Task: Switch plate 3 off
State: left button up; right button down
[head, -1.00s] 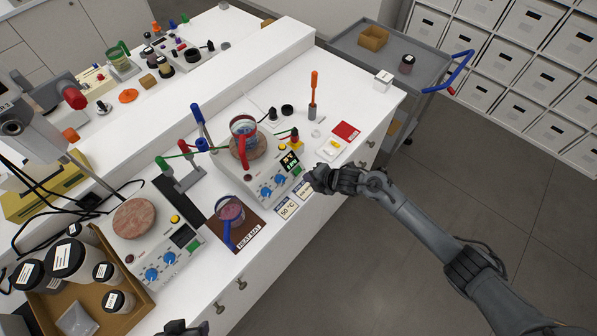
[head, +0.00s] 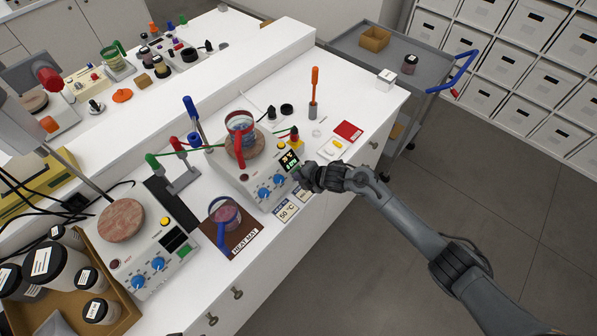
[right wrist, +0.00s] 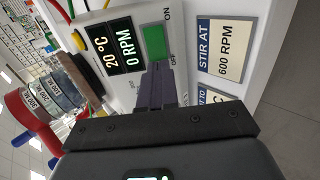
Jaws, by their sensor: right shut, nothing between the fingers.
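A white stirring hotplate (head: 255,180) with blue knobs stands on the near bench, carrying a glass beaker (head: 240,128) with a red handle-like part. Its lit display (right wrist: 115,55) reads 20 °C and 0 RPM. A green rocker switch (right wrist: 154,42) marked ON and OFF sits beside the display. My right gripper (head: 299,175) is shut and empty at this plate's front panel. In the right wrist view its fingertips (right wrist: 156,68) are at the OFF end of the switch; contact cannot be told. A second hotplate (head: 150,262) at left has a dark display. No plate number is readable. My left gripper is out of view.
Label cards (head: 287,212) lie by the lit plate; one reads STIR AT 600 RPM (right wrist: 224,48). A box of jars (head: 125,310) is at lower left. Clamp stands and an orange-handled tool (head: 314,90) rise nearby.

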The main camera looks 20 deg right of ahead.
dwell(0.3)
jog(key=shift+w+a+f, duration=0.1)
jog(key=shift+w+f, duration=0.05)
jog(key=shift+w+a+f+b, duration=0.1)
jog(key=shift+w+f+b, duration=0.15)
jog(key=shift+b, duration=0.35)
jog(key=shift+s+r+p, duration=0.2)
jog(key=shift+r+p, duration=0.15)
jog(key=shift+p, duration=0.1)
jog(key=shift+p+v, duration=1.05)
jog(key=shift+p, duration=0.1)
jog(key=p+v, duration=0.1)
jog(key=v, duration=1.1)
jog(key=shift+f, duration=0.25)
